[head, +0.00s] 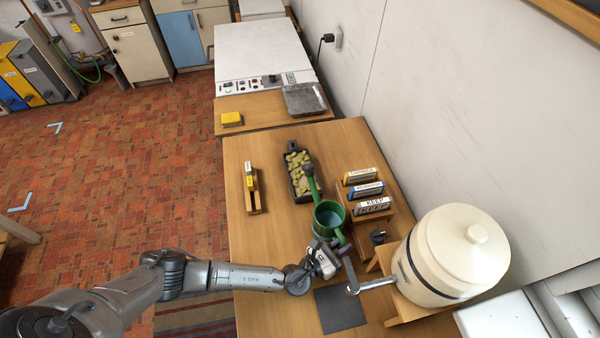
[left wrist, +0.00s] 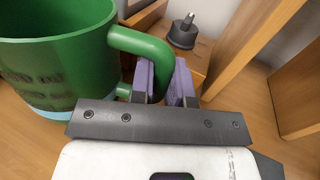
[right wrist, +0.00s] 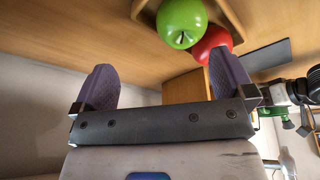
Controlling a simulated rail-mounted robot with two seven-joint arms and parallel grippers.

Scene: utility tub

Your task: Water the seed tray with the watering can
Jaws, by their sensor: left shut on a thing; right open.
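The green watering can (head: 322,232) appears upright in the head view, with bluish water inside. Its spout points away from me, and the grey rose (head: 308,170) overlaps the right side of the seed tray. The seed tray (head: 303,196) is a long black tray with yellow-green contents. My left gripper (head: 338,250) is shut on the can's handle. In the left wrist view its purple finger pads (left wrist: 167,82) sit on either side of the green handle (left wrist: 150,45). I cannot tell whether the can touches the table. My right gripper (right wrist: 165,85) is open and empty in its wrist view.
A cream crock (head: 450,255) with a grey tap stands at right. Labelled blocks (head: 366,190) stand right of the can, and a wooden holder (head: 255,195) stands left. A dark mat (head: 340,310) lies in front. A green apple (right wrist: 182,22) and red apple (right wrist: 212,42) show.

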